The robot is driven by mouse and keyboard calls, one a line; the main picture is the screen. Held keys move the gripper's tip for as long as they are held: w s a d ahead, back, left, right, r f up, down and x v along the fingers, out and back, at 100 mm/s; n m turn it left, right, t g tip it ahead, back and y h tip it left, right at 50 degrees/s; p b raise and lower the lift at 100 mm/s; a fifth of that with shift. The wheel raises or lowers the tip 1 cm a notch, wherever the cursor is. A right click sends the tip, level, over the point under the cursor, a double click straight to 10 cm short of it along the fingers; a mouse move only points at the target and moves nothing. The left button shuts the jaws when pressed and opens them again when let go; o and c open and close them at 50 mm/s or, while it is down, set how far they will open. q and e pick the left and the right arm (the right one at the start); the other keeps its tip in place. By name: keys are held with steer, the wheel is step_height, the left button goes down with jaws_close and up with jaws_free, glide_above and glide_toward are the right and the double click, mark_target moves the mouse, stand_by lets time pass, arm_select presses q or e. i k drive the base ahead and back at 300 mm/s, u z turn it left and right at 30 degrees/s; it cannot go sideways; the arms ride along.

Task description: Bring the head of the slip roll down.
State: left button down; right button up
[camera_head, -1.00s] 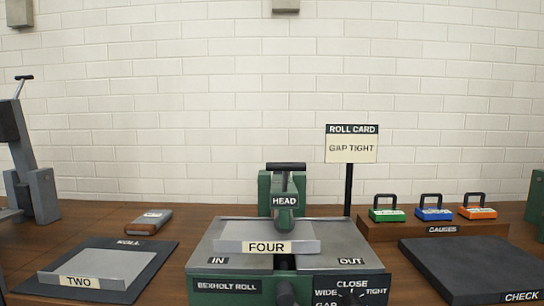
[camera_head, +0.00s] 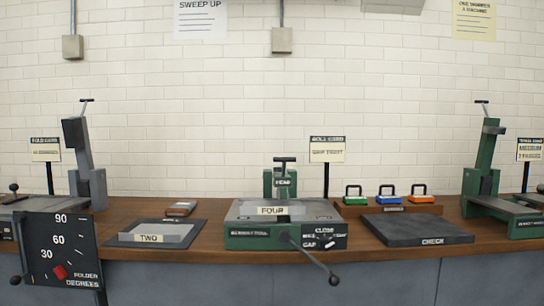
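The slip roll (camera_head: 249,233) stands at the middle of the bench, a green base with a grey top. Its head (camera_head: 282,183) is a dark block labelled HEAD with a T-shaped handle (camera_head: 285,160) on top, between green uprights at the back. A grey piece labelled FOUR (camera_head: 272,210) lies on the roll's top. A crank with a dark knob (camera_head: 333,280) reaches out from the front, down to the right. The roll card (camera_head: 327,149) reads GAP TIGHT. Neither of my grippers is in view.
A grey piece labelled TWO (camera_head: 150,238) lies on a dark mat at left. A dark CHECK plate (camera_head: 415,230) and green, blue and orange gauges (camera_head: 388,194) are at right. A folder (camera_head: 62,250) stands far left, another green machine (camera_head: 484,175) far right.

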mark_target(281, 179)
steer(key=z, duration=0.9)
steer(key=i, duration=0.8)
steer(key=u, duration=0.6)
steer(key=i, duration=0.6)
steer(key=u, duration=0.6)
